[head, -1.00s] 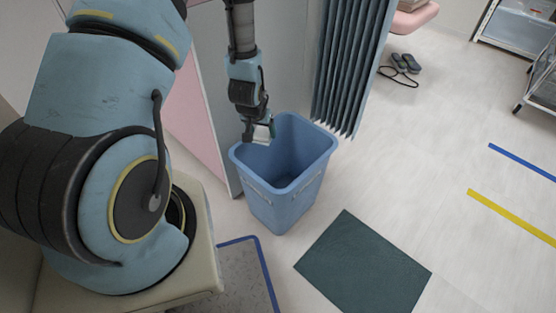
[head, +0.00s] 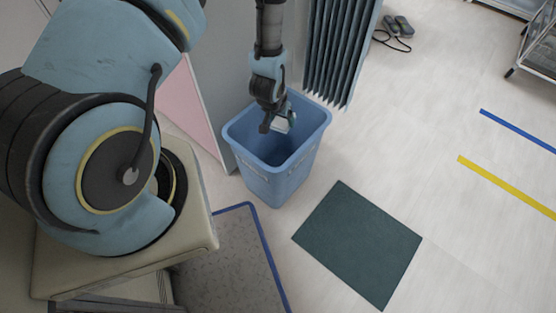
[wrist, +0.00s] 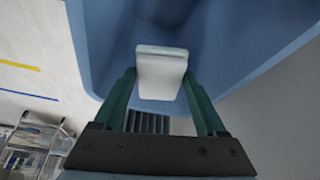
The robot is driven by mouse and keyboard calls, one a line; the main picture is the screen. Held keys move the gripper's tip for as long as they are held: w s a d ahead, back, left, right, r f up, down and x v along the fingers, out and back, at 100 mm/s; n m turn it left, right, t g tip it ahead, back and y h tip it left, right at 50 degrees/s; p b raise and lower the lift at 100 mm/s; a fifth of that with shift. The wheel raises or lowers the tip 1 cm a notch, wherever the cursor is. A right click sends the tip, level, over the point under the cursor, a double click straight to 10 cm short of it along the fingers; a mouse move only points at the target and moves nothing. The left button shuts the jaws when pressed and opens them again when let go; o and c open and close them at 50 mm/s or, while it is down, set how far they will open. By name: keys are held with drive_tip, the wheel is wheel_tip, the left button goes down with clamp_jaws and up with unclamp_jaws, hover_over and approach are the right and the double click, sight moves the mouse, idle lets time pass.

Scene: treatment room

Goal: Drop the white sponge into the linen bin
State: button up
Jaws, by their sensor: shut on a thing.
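The white sponge (wrist: 161,72) is held between the two green fingers of my gripper (wrist: 160,92) in the wrist view. In the head view the sponge (head: 282,124) shows as a small pale block at the end of my gripper (head: 279,123). The linen bin (head: 262,178) is a blue open-topped tub on the floor. My gripper and the sponge appear over its opening; the exact height above the rim is hard to tell. In the wrist view the bin's blue inside (wrist: 220,35) fills the area behind the sponge. The bin's bottom is in shadow.
A grey pleated curtain (head: 338,50) and a grey panel (head: 222,75) stand close behind the bin. A dark green mat (head: 358,243) lies to its right front.

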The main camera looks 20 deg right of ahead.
drive_tip(key=shift+f, duration=0.65)
drive_tip(key=o, duration=1.4)
drive_tip(key=shift+r, duration=0.15)
drive_tip(key=v, duration=1)
drive_tip(key=shift+r, duration=0.3)
drive_tip(key=shift+a, duration=0.1)
